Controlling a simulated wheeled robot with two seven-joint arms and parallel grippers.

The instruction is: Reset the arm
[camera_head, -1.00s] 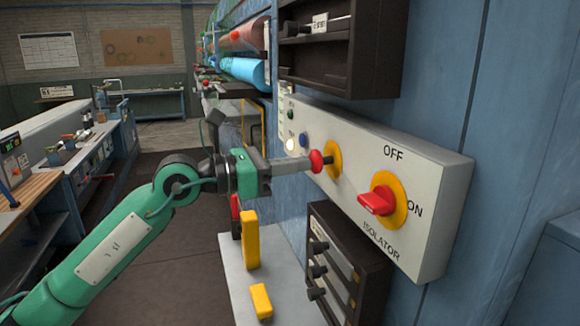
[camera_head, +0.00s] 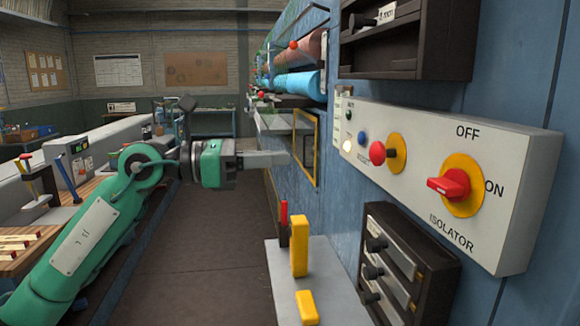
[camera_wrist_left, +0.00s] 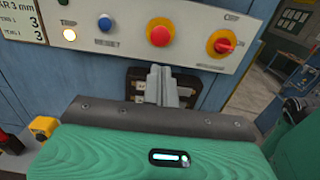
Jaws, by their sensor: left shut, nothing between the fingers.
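My left arm comes in from the left in the head view. Its gripper (camera_head: 288,159) is shut and empty, held in the air to the left of the grey control box (camera_head: 520,165) and apart from it. In the left wrist view the shut fingers (camera_wrist_left: 160,72) point toward the panel, below the red emergency button. That red button (camera_head: 378,153) sits on a yellow ring. A blue reset button (camera_wrist_left: 104,23) and a lit trip lamp (camera_wrist_left: 70,35) are beside it. The red isolator knob (camera_head: 449,185) has its handle toward ON. My right gripper is out of view.
A dark drawer unit (camera_head: 408,262) hangs below the box, and a dark rack (camera_head: 408,45) above it. A pale ledge (camera_head: 330,270) carries a yellow upright block (camera_head: 299,245) and a smaller yellow block (camera_head: 307,307). A workbench (camera_head: 25,250) stands at left. The floor between is clear.

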